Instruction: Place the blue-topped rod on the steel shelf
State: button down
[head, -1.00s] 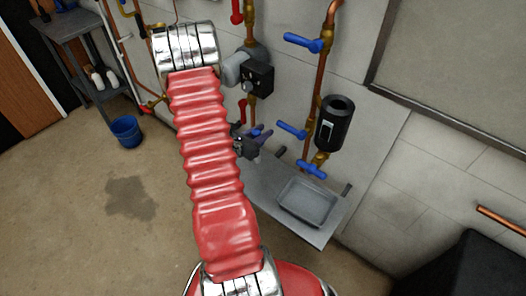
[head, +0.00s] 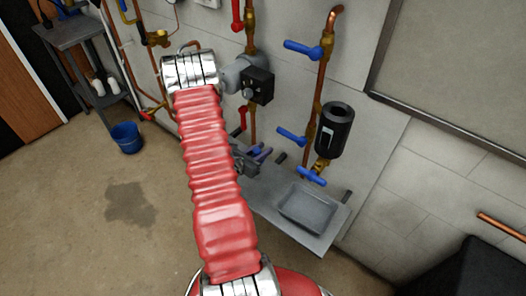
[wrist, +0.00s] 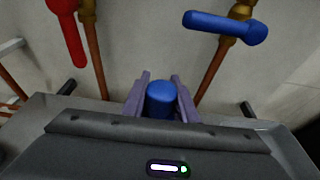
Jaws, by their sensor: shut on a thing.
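The blue-topped rod (wrist: 161,99) shows in the wrist view as a blue round top between the two purple fingers of my gripper (wrist: 161,102), which is shut on it. The rod's lower part is hidden behind the gripper body. In the head view my gripper (head: 259,156) is small and partly behind my red arm, over the left part of the steel shelf (head: 265,204). The shelf also shows in the wrist view (wrist: 291,137), below and around the gripper. I cannot tell whether the rod touches the shelf.
A grey tray (head: 308,207) occupies the shelf's right part. Pipes with blue valve levers (head: 303,48) and a black cylinder (head: 334,130) are on the wall above. A black pump (head: 257,85) is near my arm. A blue bucket (head: 127,138) stands on the floor at left.

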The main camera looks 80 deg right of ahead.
jog(key=shift+f, duration=0.6)
jog(key=c, duration=1.4)
grip_release()
jog(key=shift+f, duration=0.1)
jog(key=shift+c, duration=0.2)
jog(key=v, duration=1.2)
